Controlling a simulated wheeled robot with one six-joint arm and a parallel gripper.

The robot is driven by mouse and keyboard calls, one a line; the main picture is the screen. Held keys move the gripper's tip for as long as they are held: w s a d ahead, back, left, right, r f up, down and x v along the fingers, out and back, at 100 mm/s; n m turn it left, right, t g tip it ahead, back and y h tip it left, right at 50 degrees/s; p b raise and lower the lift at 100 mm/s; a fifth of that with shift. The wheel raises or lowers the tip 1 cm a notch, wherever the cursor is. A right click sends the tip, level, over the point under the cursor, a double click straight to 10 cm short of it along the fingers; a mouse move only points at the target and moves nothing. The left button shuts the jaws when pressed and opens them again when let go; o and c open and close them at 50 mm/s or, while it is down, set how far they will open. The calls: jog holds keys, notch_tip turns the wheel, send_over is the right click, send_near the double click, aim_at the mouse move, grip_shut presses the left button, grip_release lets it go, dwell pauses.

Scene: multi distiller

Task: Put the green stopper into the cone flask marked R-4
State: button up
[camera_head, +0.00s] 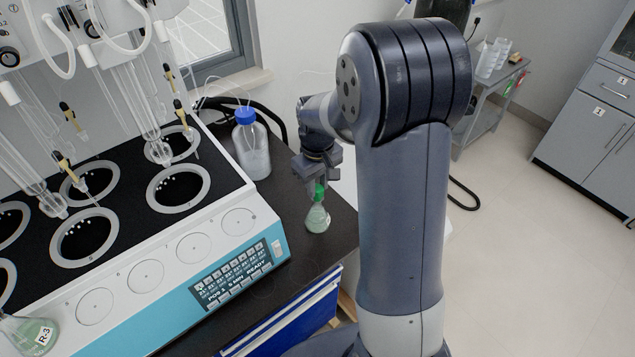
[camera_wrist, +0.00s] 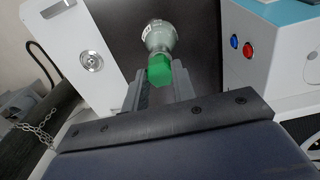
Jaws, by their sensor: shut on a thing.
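My gripper (camera_head: 319,181) points down and is shut on the green stopper (camera_head: 319,193). The stopper is right at the mouth of a small cone flask (camera_head: 317,218) with pale green liquid, upright on the dark bench. I cannot tell whether the stopper is seated in the neck or just above it. In the wrist view the stopper (camera_wrist: 159,71) is between the fingers of my gripper (camera_wrist: 159,82), lined up with the flask (camera_wrist: 160,37). The flask's label is too small to read, so R-4 is not confirmed.
The white and blue distiller (camera_head: 146,275) stands left of the flask, with glass tubes over its wells. A blue-capped bottle (camera_head: 251,150) stands behind. A flask marked R-3 (camera_head: 30,334) is at the lower left. The bench edge is close to the flask's right.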

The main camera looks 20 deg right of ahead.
jog(key=shift+f+b, duration=0.35)
jog(key=shift+f, duration=0.2)
jog(key=o, duration=1)
notch_tip(320, 180, up, 11)
jog(key=shift+b, duration=0.4)
jog(key=shift+f, duration=0.15)
notch_tip(320, 180, down, 11)
jog(key=shift+r+p, duration=0.2)
jog(key=shift+p, duration=0.3)
jog(key=shift+r, duration=0.1)
jog(key=shift+r, duration=0.1)
